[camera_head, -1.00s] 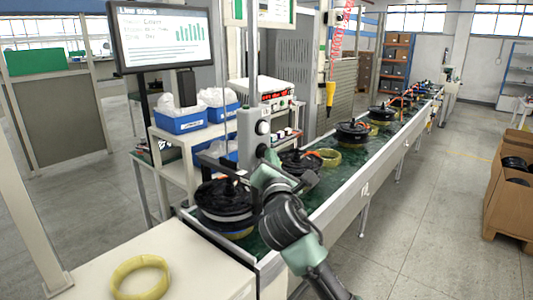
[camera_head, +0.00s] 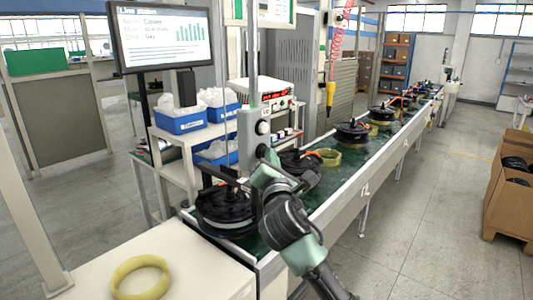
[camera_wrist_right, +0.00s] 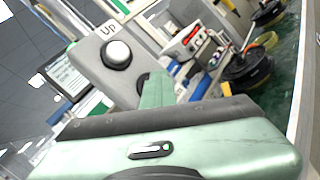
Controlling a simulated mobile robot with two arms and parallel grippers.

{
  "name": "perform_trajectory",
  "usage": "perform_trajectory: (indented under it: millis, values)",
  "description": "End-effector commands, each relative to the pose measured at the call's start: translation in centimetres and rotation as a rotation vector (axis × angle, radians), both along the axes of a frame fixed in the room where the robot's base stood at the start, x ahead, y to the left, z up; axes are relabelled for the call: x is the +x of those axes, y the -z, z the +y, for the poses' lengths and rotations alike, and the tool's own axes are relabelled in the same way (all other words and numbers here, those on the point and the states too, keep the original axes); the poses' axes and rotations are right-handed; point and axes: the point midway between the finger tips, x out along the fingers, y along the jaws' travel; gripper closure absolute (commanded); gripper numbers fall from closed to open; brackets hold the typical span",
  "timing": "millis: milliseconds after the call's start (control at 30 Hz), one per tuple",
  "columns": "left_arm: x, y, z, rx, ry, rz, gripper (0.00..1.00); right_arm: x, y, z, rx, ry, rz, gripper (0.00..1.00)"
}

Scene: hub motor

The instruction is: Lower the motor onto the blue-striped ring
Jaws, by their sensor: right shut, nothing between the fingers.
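The black motor (camera_head: 226,211) is at the near end of the green conveyor, under a dark lifting fixture (camera_head: 222,176). No blue-striped ring can be made out; whatever is under the motor is hidden. A grey control box (camera_head: 262,127) stands on a post behind my right gripper (camera_head: 268,162). In the right wrist view the box shows a round button marked "Up" (camera_wrist_right: 117,53). My right gripper (camera_wrist_right: 156,90) is shut and empty, its tip at the lower part of the box; whether it touches is unclear. My left gripper is out of view.
A yellow ring (camera_head: 141,277) lies on the white table at front left. Another yellow ring (camera_head: 328,157) and several motors sit farther along the conveyor (camera_head: 330,190). Blue bins (camera_head: 182,121) stand on a shelf behind. Cardboard boxes (camera_head: 511,195) stand at right.

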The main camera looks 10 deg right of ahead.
Motion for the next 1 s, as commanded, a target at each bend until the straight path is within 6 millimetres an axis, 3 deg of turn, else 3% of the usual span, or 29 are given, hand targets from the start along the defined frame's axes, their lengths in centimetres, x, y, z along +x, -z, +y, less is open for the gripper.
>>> perform_trajectory:
  millis: [767, 1000]
  values:
    - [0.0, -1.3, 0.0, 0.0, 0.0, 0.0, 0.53, -1.6, 0.0, -1.2, 0.0, 0.0, 0.0, 1.0]
    - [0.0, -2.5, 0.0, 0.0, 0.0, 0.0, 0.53, -3.1, -0.1, -2.5, -0.002, 0.001, 0.002, 1.0]
